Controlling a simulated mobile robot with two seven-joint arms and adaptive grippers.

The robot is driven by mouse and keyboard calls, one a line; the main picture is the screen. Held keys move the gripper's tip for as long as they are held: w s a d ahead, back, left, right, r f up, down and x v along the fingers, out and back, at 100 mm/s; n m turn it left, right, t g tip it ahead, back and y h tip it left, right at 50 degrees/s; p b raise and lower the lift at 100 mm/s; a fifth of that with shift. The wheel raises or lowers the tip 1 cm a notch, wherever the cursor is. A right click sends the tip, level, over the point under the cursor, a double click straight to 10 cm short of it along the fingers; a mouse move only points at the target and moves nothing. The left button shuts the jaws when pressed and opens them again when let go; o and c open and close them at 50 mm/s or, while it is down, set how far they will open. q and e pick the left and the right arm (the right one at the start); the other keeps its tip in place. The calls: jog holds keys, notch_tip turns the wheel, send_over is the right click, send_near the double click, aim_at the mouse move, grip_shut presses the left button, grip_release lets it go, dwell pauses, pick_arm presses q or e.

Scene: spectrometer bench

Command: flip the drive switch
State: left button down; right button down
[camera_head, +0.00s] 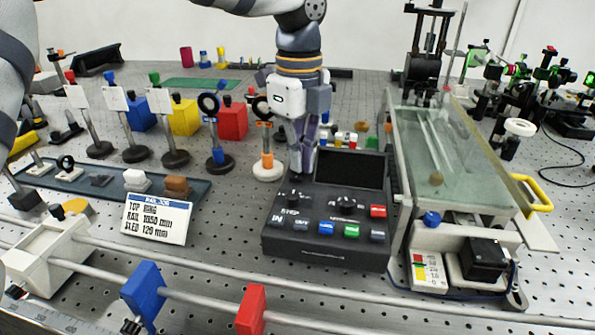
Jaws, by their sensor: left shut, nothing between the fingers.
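A black control box (335,228) stands on the bench at centre, with a dark screen, dark knobs or switches and several coloured buttons. One dark control (294,198) sits at the left of its panel near a STEP label; another (346,204) sits at the middle. I cannot tell which control is the drive switch. My left gripper (304,170) points down, shut and empty, at the left edge of the screen, above or behind the panel's back left part. Whether its tips touch the box is not clear. My right gripper is out of view.
Posts with optics stand left of my gripper. A long rail with a blue block (143,290) and a red block (250,310) crosses the front.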

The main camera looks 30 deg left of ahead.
pick_arm(q)
jog(key=shift+r, duration=3.45)
jog(key=shift+f, duration=0.1)
